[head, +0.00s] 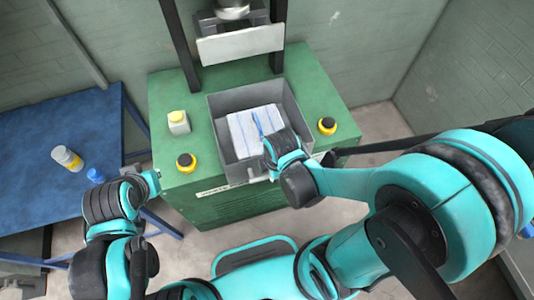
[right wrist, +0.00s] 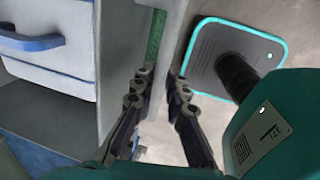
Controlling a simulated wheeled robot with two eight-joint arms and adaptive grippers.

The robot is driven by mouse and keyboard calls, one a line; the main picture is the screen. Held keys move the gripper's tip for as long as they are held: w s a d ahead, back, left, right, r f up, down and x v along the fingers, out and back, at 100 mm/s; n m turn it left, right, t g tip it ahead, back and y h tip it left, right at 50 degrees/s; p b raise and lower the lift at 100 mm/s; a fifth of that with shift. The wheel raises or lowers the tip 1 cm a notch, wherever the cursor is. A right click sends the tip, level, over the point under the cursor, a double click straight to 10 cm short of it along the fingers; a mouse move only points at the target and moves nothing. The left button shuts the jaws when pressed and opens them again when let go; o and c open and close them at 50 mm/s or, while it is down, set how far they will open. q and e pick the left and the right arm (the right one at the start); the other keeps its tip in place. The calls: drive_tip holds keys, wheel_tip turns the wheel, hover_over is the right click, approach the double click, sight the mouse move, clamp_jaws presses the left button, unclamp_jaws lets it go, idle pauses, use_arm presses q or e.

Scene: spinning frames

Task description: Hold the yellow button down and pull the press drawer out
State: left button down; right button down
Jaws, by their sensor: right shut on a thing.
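The press drawer (head: 228,165) is an open-topped grey box set in the green press base, its front at the base's front edge. A white, blue-striped block (head: 240,130) with a blue handle lies in it; it also shows in the right wrist view (right wrist: 50,62). My right gripper (right wrist: 158,78) is shut on the drawer's grey front wall. A pale housing with a yellow top (head: 178,118), seemingly the yellow button, stands on the base's left side. My left gripper (head: 150,178) is by the base's front left corner, apart from it; its jaws are unclear.
Two dark, yellow-ringed knobs stand on the base, one left (head: 187,162) and one right (head: 327,125) of the drawer. The press plate (head: 240,44) hangs above the drawer's back. A blue table (head: 50,135) at left holds a white, yellow-banded bottle (head: 67,158) and a blue object (head: 96,175).

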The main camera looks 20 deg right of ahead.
drive_tip(key=shift+s, duration=2)
drive_tip(key=c, duration=1.5)
unclamp_jaws()
drive_tip(key=shift+c, duration=0.2)
drive_tip(key=shift+r, duration=0.1)
wheel_tip(320, 180, up, 12)
drive_tip(key=s, duration=0.2)
drive_tip(key=shift+f, duration=0.2)
